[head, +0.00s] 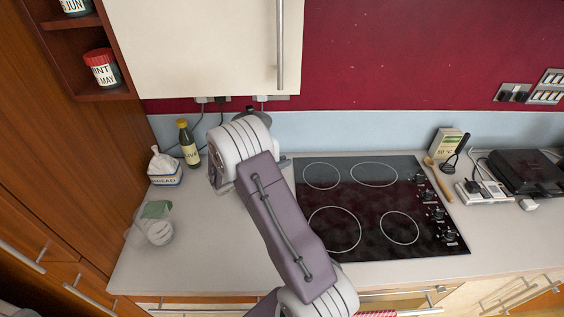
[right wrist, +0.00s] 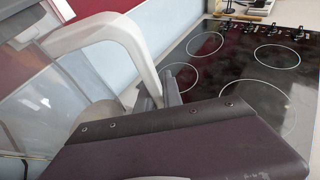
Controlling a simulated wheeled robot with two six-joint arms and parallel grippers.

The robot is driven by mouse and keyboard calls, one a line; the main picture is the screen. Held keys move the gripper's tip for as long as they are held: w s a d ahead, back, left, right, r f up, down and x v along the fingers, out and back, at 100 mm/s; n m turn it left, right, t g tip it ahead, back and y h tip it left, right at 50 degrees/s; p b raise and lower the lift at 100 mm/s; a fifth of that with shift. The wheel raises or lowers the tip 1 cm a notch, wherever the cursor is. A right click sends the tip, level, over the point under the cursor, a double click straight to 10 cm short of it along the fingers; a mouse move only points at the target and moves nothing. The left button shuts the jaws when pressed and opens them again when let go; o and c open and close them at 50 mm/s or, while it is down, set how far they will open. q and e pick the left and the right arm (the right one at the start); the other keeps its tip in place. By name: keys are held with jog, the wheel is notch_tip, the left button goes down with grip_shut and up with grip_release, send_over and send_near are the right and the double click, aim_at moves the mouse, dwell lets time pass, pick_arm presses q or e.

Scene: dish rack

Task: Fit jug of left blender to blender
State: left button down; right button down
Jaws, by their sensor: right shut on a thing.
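In the right wrist view a clear jug (right wrist: 38,105) with a pale grey handle (right wrist: 105,30) fills the left side. My right gripper (right wrist: 165,92) is shut on the handle; the near finger covers part of the grip. In the head view my right arm reaches to the back of the counter, left of the hob, and its wrist hides the gripper and the jug. I cannot make out a blender base in either view, so I cannot tell whether the jug touches one. My left gripper is not in view.
A clear container with a green top (head: 157,222) stands at the counter's left. The black hob (head: 385,205) lies right of my arm. A wall cabinet (head: 205,45) hangs above the back counter.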

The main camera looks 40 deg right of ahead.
jog(key=shift+f+b, duration=0.25)
jog(key=shift+b, duration=0.1)
dwell(0.5)
jog(key=c, duration=1.4)
grip_release()
jog(key=shift+c, duration=0.2)
jog(key=shift+f, duration=0.1)
jog(key=b+v, duration=0.2)
jog(key=v, duration=0.7)
